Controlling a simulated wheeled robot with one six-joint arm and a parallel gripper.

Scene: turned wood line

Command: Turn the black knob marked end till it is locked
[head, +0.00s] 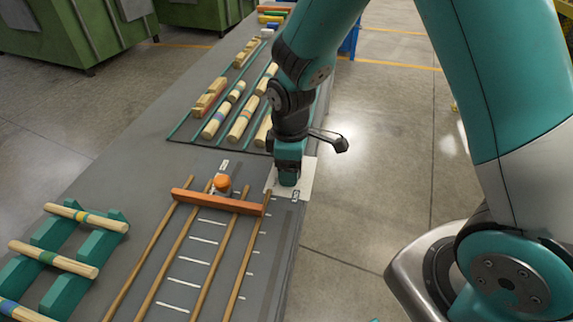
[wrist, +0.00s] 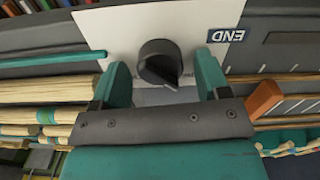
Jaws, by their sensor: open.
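The black knob (wrist: 160,63) sits on a white plate (wrist: 120,30) in the wrist view, with a dark label reading END (wrist: 227,35) beside it, upside down there. The knob's pointer end faces down and slightly right in that view. My gripper (wrist: 160,80) is open, with one teal finger on each side of the knob and a gap visible on both sides. In the head view my gripper (head: 288,172) is over the white plate (head: 306,178) at the table's right edge and hides the knob. The END label (head: 295,195) shows just below it.
An orange wooden bar (head: 218,201) lies across several long rods (head: 190,240), left of my gripper, with an orange knob (head: 222,184) behind it. Turned wood pieces (head: 241,123) lie in a rack behind. Teal supports (head: 90,250) hold rods at left. Open floor lies right.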

